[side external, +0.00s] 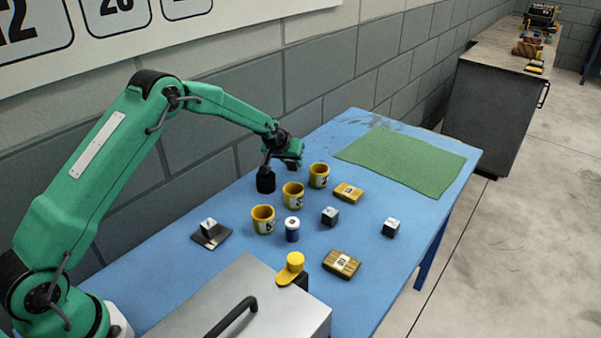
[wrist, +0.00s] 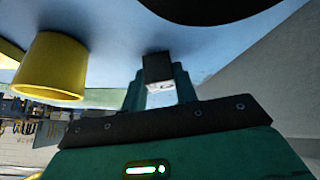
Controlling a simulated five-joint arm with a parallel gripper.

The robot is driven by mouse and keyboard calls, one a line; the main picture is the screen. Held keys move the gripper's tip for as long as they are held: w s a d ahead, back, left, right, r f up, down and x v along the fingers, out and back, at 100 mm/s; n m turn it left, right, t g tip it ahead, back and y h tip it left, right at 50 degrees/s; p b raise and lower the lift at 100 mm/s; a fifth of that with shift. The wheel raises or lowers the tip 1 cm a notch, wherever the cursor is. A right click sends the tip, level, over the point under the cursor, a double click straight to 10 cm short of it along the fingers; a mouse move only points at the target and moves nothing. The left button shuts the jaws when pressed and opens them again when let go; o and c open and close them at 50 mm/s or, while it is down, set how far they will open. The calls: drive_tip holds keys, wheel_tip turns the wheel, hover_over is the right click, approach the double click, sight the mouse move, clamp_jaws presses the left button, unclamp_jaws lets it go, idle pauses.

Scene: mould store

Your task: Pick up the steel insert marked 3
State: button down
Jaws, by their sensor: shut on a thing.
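My gripper (side external: 291,160) is above the far wall-side part of the blue table. In the wrist view, its green fingers (wrist: 159,82) are shut on a small dark steel insert (wrist: 157,68) with a pale face; its mark is not readable. In the side view this insert is hidden or too small to make out. Three other cube-shaped inserts are on the table: one on a dark plate (side external: 208,226), one in the middle (side external: 330,216), one near the right edge (side external: 391,227). Their marks are too small to read.
Three yellow cups (side external: 262,220), (side external: 293,196), (side external: 319,176) stand in a row near my gripper. A black round thing (side external: 265,182) is beside it. A white-and-blue cylinder (side external: 292,230), wooden blocks (side external: 341,263) and a metal case (side external: 285,300) are nearer. The green mat (side external: 405,163) is clear.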

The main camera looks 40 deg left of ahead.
drive_tip(key=shift+r, duration=0.45)
wheel_tip(320, 180, up, 3)
drive_tip(key=shift+r, duration=0.1)
drive_tip(key=s+d+r, duration=0.2)
drive_tip(key=d+r, duration=0.1)
drive_tip(key=d, duration=0.2)
drive_tip(key=s+d+r+h, duration=0.1)
drive_tip(key=s+d+r, duration=0.2)
drive_tip(key=d+r, duration=0.1)
drive_tip(key=shift+d, duration=0.8)
